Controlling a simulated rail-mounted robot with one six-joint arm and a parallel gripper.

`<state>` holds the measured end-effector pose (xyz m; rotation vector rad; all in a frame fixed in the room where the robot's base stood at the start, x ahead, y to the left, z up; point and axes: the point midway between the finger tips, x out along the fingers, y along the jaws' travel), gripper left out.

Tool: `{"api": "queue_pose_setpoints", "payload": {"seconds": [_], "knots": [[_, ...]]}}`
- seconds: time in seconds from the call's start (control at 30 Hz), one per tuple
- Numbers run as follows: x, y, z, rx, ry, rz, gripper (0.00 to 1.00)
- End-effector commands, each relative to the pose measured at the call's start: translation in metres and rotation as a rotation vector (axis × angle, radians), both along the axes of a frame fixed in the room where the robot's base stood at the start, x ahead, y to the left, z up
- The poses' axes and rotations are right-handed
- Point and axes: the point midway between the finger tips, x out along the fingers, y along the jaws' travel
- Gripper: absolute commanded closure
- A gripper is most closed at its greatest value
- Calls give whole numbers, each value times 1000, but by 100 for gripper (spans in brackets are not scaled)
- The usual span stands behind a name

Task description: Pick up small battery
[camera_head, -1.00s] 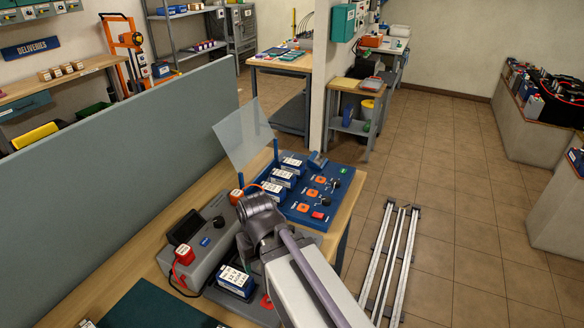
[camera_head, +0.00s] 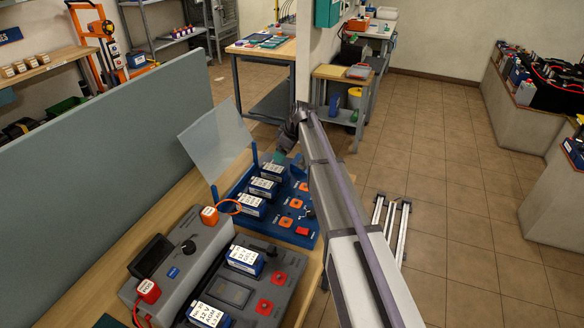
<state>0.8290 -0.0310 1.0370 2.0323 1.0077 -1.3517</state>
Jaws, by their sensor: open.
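Several small blue batteries with white labelled tops are in the camera_head view. Three stand in a row on the blue board: the far one (camera_head: 272,172), the middle one (camera_head: 262,187) and the near one (camera_head: 250,207). Another small battery (camera_head: 245,261) and a battery marked 12 V (camera_head: 208,316) sit on the grey tray (camera_head: 268,266). My gripper (camera_head: 282,153) is over the far end of the blue board (camera_head: 262,228), just beyond the far battery. It is open and looks empty; its fingertips are small and partly hidden by the wrist.
A clear upright panel (camera_head: 217,143) stands left of the blue board. A grey tester (camera_head: 180,265) with red (camera_head: 148,291) and orange (camera_head: 209,215) clamps on cables is at the bench's left. A grey partition (camera_head: 120,155) runs behind the bench.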

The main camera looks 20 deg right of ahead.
Motion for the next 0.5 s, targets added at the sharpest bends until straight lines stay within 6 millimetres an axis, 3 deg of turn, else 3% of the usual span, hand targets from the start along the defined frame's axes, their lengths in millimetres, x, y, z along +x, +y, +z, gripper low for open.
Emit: {"api": "queue_pose_setpoints", "payload": {"seconds": [0.13, 0.33, 0.5], "knots": [[2, 3, -15, -1, 1, -1, 24], [11, 14, -54, -1, 3, -1, 24], [13, 17, -54, -1, 3, -2, 24]]}}
